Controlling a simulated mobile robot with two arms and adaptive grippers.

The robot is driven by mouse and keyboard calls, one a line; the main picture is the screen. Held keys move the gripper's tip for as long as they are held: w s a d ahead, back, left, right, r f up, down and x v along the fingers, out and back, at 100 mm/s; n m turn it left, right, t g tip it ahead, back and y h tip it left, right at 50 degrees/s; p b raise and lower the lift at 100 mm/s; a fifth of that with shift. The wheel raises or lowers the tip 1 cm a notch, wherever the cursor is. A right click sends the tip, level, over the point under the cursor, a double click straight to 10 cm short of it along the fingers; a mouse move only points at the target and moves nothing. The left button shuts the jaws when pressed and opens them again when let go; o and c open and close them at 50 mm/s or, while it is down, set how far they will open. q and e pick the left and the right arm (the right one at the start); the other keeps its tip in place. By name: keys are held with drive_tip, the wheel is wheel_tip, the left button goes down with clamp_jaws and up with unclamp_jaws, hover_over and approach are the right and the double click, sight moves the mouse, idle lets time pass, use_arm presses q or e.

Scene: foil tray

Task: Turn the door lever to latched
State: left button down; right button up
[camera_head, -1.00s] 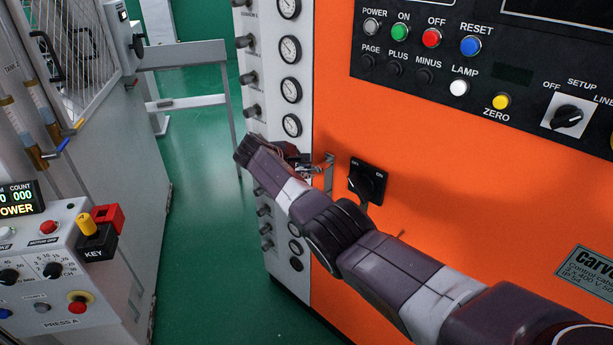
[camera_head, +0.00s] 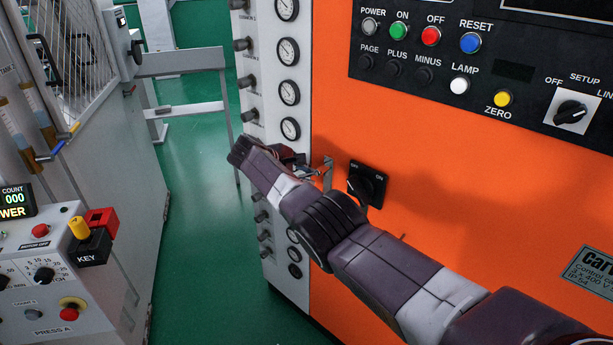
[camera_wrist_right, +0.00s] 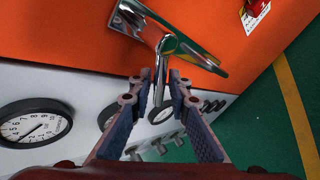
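The door lever (camera_head: 327,172) is a small metal handle on the orange cabinet front, near its left edge, partly hidden by my right arm. In the right wrist view it is chrome, with a bright bar (camera_wrist_right: 160,82) running from a round hub down between my fingers. A longer chrome piece (camera_wrist_right: 205,52) lies behind the hub. My right gripper (camera_wrist_right: 161,80) is open, one finger on each side of the bar, with a gap showing; I cannot tell whether either finger touches. In the head view the right gripper (camera_head: 302,165) is at the lever, its fingers mostly hidden. My left gripper is not in view.
A black rotary switch (camera_head: 367,184) sits just right of the lever. Gauges (camera_head: 289,93) and knobs line the white panel at left. A button panel (camera_head: 450,60) is above. A grey machine with a key box (camera_head: 93,247) stands left, across a green floor aisle (camera_head: 195,240).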

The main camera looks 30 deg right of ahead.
drive_tip(key=shift+o, duration=0.7)
drive_tip(key=shift+a, duration=0.1)
drive_tip(key=shift+a+r, duration=0.4)
drive_tip(key=v, duration=1)
drive_tip(key=shift+s+a+r, duration=0.2)
drive_tip(key=shift+s+a, duration=0.05)
drive_tip(key=shift+f, duration=0.1)
